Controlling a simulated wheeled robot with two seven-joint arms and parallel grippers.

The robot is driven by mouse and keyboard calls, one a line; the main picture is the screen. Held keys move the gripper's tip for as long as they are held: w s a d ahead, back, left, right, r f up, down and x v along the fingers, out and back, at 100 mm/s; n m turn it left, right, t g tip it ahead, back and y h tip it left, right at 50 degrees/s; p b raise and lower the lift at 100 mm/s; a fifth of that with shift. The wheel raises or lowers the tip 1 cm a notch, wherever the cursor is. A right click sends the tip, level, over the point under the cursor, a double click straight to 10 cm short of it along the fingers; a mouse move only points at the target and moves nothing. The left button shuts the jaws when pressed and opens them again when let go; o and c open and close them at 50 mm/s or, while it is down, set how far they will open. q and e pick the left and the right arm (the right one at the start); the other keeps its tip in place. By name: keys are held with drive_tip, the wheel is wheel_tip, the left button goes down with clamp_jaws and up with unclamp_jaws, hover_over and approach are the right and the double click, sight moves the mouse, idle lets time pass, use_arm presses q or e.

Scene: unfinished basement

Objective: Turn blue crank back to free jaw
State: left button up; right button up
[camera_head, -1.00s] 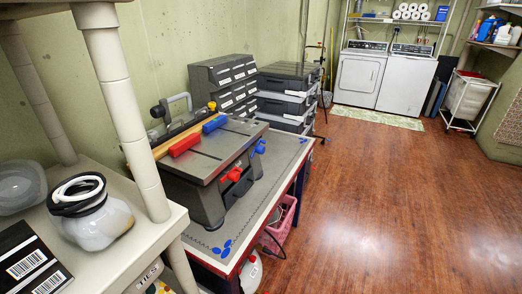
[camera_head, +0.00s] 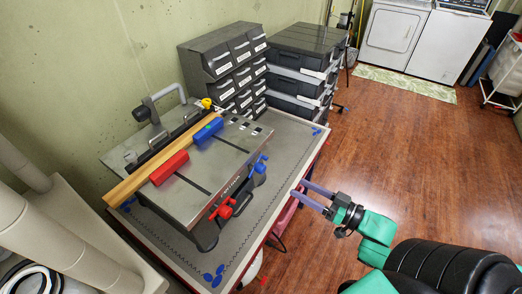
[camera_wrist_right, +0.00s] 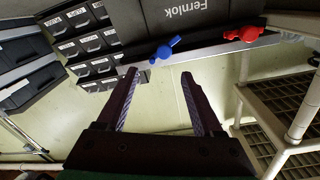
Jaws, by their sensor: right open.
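The blue crank (camera_head: 259,166) is on the front side of the grey clamping bench (camera_head: 190,205); it also shows in the right wrist view (camera_wrist_right: 165,50). A blue jaw (camera_head: 208,131) and a red jaw (camera_head: 168,167) sit on the bench top against a wooden board (camera_head: 145,177). The red crank (camera_head: 222,209) is left of the blue one, and right of it in the right wrist view (camera_wrist_right: 245,34). My right gripper (camera_head: 300,187) is open and empty, apart from the blue crank. In the right wrist view its fingers (camera_wrist_right: 160,73) point towards the blue crank. My left gripper is out of view.
The bench stands on a table (camera_head: 285,140) with a grey top. Drawer units (camera_head: 225,65) and stacked black cases (camera_head: 300,65) stand behind it. Cream shelving (camera_head: 75,235) is at the left. Open wooden floor (camera_head: 400,135) lies to the right.

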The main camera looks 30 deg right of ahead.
sight(264, 171)
drive_tip(key=x, duration=1.3)
drive_tip(key=shift+s+a+r, duration=0.15)
drive_tip(key=shift+a+r, duration=0.1)
drive_tip(key=shift+a, duration=0.1)
drive_tip(key=shift+w+a, duration=0.2)
drive_tip(key=shift+a, duration=0.05)
drive_tip(key=shift+c, duration=0.5)
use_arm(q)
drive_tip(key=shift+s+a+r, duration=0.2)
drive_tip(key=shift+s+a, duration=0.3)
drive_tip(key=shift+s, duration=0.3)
use_arm(e)
drive_tip(key=shift+f, duration=0.1)
clamp_jaws()
